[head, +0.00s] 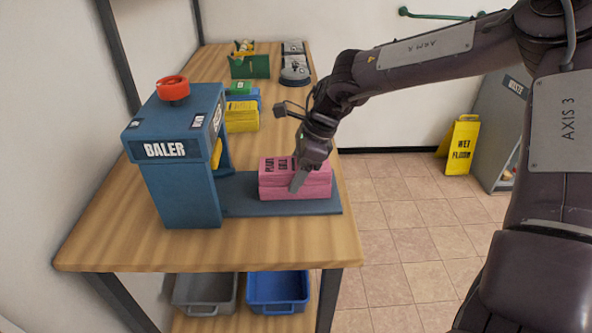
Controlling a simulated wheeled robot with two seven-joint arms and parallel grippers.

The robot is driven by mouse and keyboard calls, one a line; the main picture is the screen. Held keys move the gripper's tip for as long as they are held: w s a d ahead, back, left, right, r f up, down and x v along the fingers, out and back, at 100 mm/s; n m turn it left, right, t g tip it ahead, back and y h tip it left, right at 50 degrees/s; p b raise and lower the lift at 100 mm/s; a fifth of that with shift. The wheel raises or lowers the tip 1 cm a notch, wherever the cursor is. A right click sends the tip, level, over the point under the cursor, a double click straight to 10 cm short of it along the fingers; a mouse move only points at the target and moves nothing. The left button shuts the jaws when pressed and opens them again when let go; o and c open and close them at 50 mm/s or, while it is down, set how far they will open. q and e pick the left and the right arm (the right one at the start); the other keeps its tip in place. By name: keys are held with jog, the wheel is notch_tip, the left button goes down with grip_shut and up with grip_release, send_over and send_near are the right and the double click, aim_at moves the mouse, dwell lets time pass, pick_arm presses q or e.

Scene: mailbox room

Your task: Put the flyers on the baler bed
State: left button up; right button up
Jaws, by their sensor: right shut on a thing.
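A pink stack of flyers (272,190) with dark print on top rests on the flat blue-grey baler bed (238,203), to the right of the blue baler (180,190) with a red knob on top. My right gripper (298,183) points down at the stack and is shut on the pink flyers, with a finger across their front face. The far finger is hidden by the stack and the hand. My left gripper is not in the head view.
Yellow stacks (242,116) stand behind the baler on the wooden table (130,245). A green holder (250,66) is at the far end. Grey and blue bins (278,308) sit below. A yellow wet floor sign (459,146) stands right, beside a grey waste bin (497,135).

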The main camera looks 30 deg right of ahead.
jog(key=o, duration=1.3)
jog(key=shift+c, duration=0.2)
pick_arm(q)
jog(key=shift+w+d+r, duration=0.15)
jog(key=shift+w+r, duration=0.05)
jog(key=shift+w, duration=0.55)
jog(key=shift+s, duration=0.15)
